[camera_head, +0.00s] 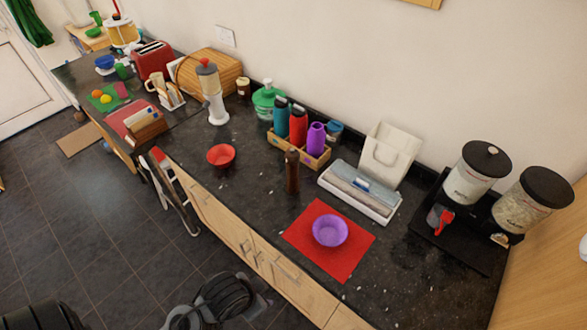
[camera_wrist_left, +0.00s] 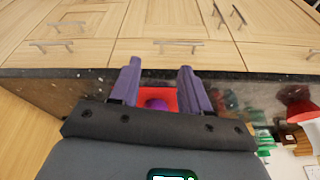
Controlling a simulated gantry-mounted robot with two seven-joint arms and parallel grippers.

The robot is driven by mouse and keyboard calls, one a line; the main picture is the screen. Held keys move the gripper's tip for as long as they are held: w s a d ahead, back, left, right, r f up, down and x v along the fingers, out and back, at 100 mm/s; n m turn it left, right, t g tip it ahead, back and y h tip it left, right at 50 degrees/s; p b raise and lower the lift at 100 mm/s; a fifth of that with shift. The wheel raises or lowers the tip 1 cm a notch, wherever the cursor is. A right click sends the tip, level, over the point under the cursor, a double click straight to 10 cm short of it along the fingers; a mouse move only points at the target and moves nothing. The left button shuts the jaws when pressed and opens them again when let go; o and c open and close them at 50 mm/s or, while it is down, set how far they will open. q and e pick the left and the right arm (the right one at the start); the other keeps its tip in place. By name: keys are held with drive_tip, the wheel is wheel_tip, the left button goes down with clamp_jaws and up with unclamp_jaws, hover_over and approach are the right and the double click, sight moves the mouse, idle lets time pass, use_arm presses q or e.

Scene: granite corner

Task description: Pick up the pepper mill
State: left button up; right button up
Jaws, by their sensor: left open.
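The pepper mill (camera_head: 292,171) is a dark brown, slender cylinder standing upright on the dark granite counter, just in front of the wooden bottle crate. I cannot make it out in the left wrist view. My left gripper (camera_wrist_left: 159,68) shows in the left wrist view with its two purple fingers apart and nothing between them. The counter's front edge, the red mat (camera_wrist_left: 148,94) and the purple bowl (camera_wrist_left: 156,103) show beyond it. My right gripper is not in view.
Around the mill are the crate (camera_head: 312,160) with bottles, a red bowl (camera_head: 221,155), a grey-white box (camera_head: 360,191) and the red mat (camera_head: 300,250) with the purple bowl (camera_head: 330,230). Cereal dispensers (camera_head: 475,178) stand at right.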

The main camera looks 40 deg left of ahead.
use_arm(q)
drive_tip(key=o, duration=0.7)
